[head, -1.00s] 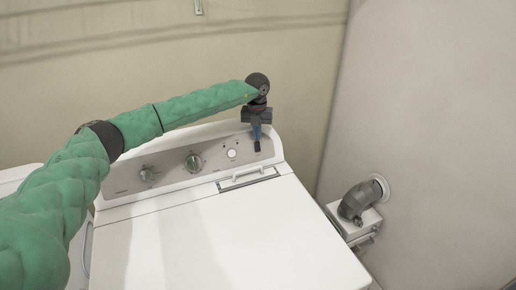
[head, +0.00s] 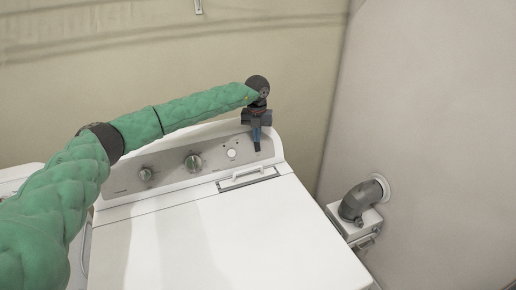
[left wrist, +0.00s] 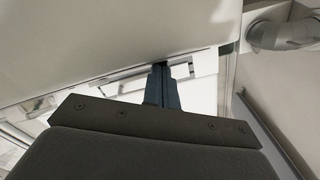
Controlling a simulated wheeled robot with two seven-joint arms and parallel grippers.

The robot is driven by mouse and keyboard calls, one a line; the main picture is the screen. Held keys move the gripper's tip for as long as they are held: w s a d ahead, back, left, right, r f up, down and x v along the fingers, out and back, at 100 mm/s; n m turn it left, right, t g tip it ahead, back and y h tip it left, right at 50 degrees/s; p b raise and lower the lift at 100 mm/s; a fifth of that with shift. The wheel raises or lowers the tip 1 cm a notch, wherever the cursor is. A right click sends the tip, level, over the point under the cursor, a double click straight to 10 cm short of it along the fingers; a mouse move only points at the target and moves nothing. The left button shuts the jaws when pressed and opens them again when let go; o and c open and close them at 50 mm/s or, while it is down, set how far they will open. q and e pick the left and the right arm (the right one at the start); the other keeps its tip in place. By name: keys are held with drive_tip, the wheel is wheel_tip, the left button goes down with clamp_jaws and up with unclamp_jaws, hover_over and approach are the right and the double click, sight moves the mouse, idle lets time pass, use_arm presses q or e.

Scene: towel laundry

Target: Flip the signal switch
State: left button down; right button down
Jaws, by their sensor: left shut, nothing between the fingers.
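The control panel (head: 215,156) of a white machine shows two dials and a round white button (head: 231,154). I cannot make out a signal switch; the right end of the panel is partly hidden behind my left gripper. My left gripper (head: 257,147) points down in front of that right end, with its fingers shut and empty. I cannot tell whether the fingertips touch the panel. In the left wrist view the shut blue-grey fingers (left wrist: 163,85) show against the bright machine top, near its handle. My right gripper is not in view.
The machine's white lid (head: 225,235) has a handle (head: 248,174) at its rear edge. A grey elbow pipe (head: 357,200) enters the wall at the right. A beige wall stands close behind the panel.

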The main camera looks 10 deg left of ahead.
use_arm(q)
drive_tip(key=shift+s+f, duration=0.1)
drive_tip(key=shift+f, duration=0.15)
drive_tip(key=shift+r, duration=0.1)
drive_tip(key=shift+r+p, duration=0.35)
drive_tip(key=shift+r, duration=3.1)
drive_tip(key=shift+f, duration=0.1)
